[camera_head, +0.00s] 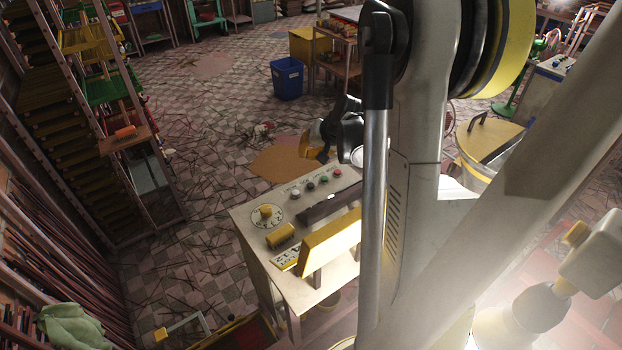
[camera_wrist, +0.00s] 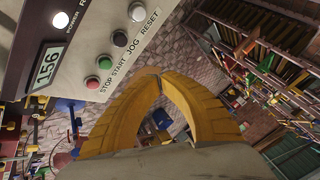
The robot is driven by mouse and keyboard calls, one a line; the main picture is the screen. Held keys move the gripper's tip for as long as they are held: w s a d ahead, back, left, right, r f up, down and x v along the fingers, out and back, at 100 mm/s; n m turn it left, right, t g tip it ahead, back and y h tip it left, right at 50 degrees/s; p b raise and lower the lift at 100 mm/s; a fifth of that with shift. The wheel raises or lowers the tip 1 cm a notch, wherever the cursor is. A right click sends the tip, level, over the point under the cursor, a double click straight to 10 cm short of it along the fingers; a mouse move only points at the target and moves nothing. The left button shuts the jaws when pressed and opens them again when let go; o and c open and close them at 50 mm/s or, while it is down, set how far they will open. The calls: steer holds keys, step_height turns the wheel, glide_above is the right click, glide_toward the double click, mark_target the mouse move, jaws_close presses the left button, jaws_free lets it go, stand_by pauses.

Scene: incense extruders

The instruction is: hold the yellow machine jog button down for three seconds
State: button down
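The yellow machine (camera_head: 335,238) has a cream control panel (camera_head: 251,215) with a row of small round buttons along its far edge. In the wrist view the panel's labels read STOP, START, JOG and RESET. The jog button (camera_wrist: 120,39) is dark, between the green start button (camera_wrist: 105,62) and the white reset button (camera_wrist: 137,11). The red stop button (camera_wrist: 91,84) is at the row's end. My gripper (camera_wrist: 160,76) has yellow fingers, tips together and empty. In the head view it hangs beyond the panel's far edge (camera_head: 318,150), apart from the buttons. My arm hides part of the machine.
A digital display (camera_wrist: 46,65) sits beside the buttons. A wooden rack (camera_head: 125,138) stands left; a blue bin (camera_head: 287,79) stands behind. The tiled floor between is open, with scattered sticks.

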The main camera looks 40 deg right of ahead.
steer(key=shift+s+a, duration=0.1)
steer(key=b, duration=0.7)
glide_toward(303, 183)
steer(key=x, duration=0.3)
steer(key=w+x, duration=0.1)
steer(key=x, duration=0.1)
steer(key=shift+r, duration=0.4)
stand_by(0.6)
steer(key=shift+f, duration=0.4)
steer(key=shift+f+b, duration=0.5)
steer(key=shift+b, duration=0.25)
stand_by(0.4)
steer(key=shift+r, duration=0.15)
stand_by(3.3)
steer(key=shift+r+p, duration=0.6)
steer(key=shift+r, duration=0.2)
